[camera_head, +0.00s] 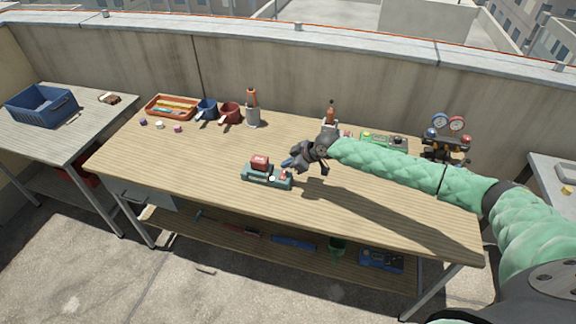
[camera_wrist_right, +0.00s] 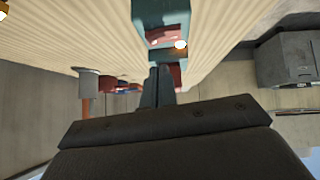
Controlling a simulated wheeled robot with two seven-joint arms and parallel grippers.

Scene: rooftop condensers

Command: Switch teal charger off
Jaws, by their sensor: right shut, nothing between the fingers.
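The teal charger (camera_head: 256,179) lies near the middle of the wooden workbench, with a red block (camera_head: 260,162) seated on its left part. Small white and red-orange parts show on its right part. My right gripper (camera_head: 290,165) is shut and empty, just above and beside the charger's right end. Any contact between them is unclear. In the right wrist view the teal charger (camera_wrist_right: 160,14) is at the top, just past the dark closed fingers (camera_wrist_right: 158,78). A bright white part (camera_wrist_right: 181,44) shows on its near side. My left gripper is out of view.
The bench front is clear. A blue crate (camera_head: 41,106) sits on the left table.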

